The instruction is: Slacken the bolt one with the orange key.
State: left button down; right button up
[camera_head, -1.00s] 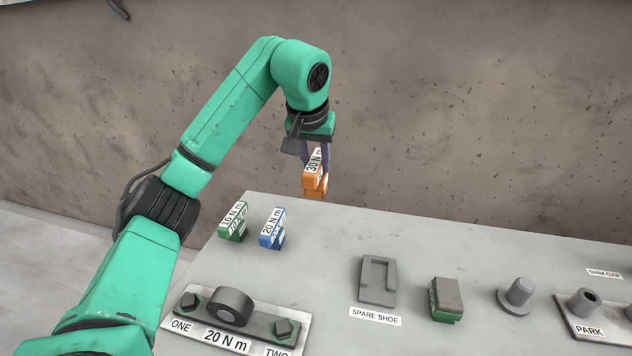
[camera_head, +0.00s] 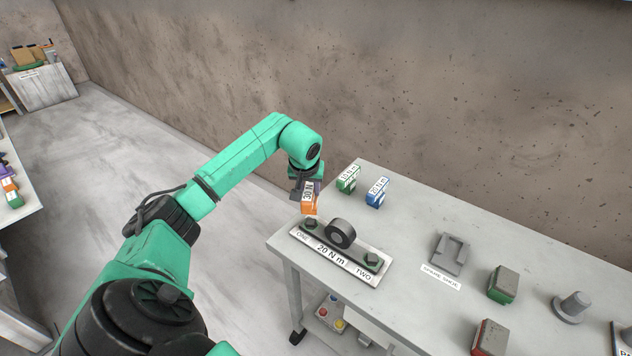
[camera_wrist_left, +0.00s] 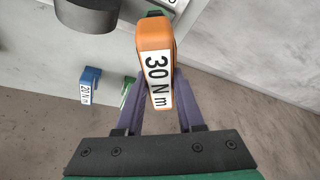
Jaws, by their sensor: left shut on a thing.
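The orange key (camera_head: 309,209), labelled 30 N m, is in my left gripper (camera_head: 307,189), which is shut on it. In the left wrist view the orange key (camera_wrist_left: 155,40) sits between the purple fingers, its label facing the camera. Bolt one (camera_head: 310,224) is a dark green hex head at the left end of the plate (camera_head: 330,257) marked 20 N m. The key's lower end is just above or behind bolt one; I cannot tell whether they touch. Bolt two (camera_head: 371,259) is at the plate's other end. My right gripper is not in view.
The green 10 N m key (camera_head: 347,179) and blue 20 N m key (camera_head: 377,193) stand behind. A spare shoe (camera_head: 449,254), a green-sided block (camera_head: 503,285) and a red-sided block (camera_head: 490,338) are to the right.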

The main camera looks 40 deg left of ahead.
aim_at(311, 223)
pick_arm(q)
jog(key=shift+w+f, duration=0.1)
jog(key=shift+w, duration=0.25)
jog(key=shift+s+f+b, duration=0.2)
jog(key=shift+f+b, duration=0.4)
jog(key=shift+f, duration=0.1)
notch_tip(311, 223, down, 3)
jog(key=shift+w+f+b, duration=0.1)
jog(key=shift+b, duration=1.05)
jog(key=shift+f, duration=0.2)
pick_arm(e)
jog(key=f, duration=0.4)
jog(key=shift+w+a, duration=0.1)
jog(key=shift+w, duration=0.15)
pick_arm(q)
jog(key=shift+f+b, duration=0.75)
jog(key=shift+f, duration=0.05)
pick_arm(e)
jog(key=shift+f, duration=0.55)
